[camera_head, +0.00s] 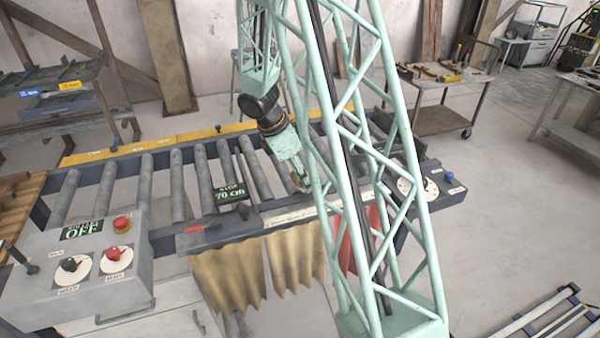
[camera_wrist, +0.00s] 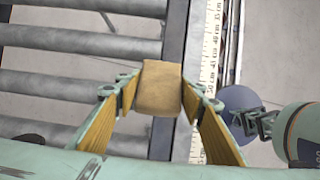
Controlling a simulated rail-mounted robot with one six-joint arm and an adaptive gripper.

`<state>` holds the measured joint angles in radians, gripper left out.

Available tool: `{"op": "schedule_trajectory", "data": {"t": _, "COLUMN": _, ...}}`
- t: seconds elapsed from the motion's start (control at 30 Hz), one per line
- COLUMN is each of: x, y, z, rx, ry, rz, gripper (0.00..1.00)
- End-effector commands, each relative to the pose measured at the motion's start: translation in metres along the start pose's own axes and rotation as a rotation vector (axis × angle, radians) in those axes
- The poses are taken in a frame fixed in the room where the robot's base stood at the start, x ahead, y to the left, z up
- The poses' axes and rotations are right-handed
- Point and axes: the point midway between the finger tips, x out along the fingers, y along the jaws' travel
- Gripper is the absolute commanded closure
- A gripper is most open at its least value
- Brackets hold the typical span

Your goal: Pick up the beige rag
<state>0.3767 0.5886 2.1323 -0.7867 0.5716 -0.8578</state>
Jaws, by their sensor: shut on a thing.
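A small beige block-like bundle, which looks like the folded beige rag (camera_wrist: 160,90), sits between the two fingers of my gripper (camera_wrist: 159,96) in the wrist view. The fingers with yellow-brown inner faces touch it on both sides, so my gripper is shut on it. It is above the edge of the roller conveyor, beside a white ruler strip (camera_wrist: 210,60). In the head view my gripper (camera_head: 298,181) is over the front rail, partly hidden by my green lattice arm, and the rag barely shows there.
Beige cloths (camera_head: 228,280) and a red cloth (camera_head: 347,255) hang from the front of the conveyor (camera_head: 175,190). A control box (camera_head: 80,265) with knobs stands at the left. A tool cart (camera_head: 445,90) stands at the back right.

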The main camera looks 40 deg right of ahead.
Motion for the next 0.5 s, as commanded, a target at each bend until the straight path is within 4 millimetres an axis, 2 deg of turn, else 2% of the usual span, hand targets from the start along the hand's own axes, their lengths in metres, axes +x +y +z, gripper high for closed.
{"op": "schedule_trajectory", "data": {"t": 0.2, "x": -0.003, "y": -0.029, "z": -0.001, "rx": 0.0, "ry": 0.0, "rz": 0.001, "gripper": 0.74}}
{"op": "schedule_trajectory", "data": {"t": 0.5, "x": -0.005, "y": -0.047, "z": -0.002, "rx": 0.0, "ry": 0.0, "rz": 0.0, "gripper": 0.74}}
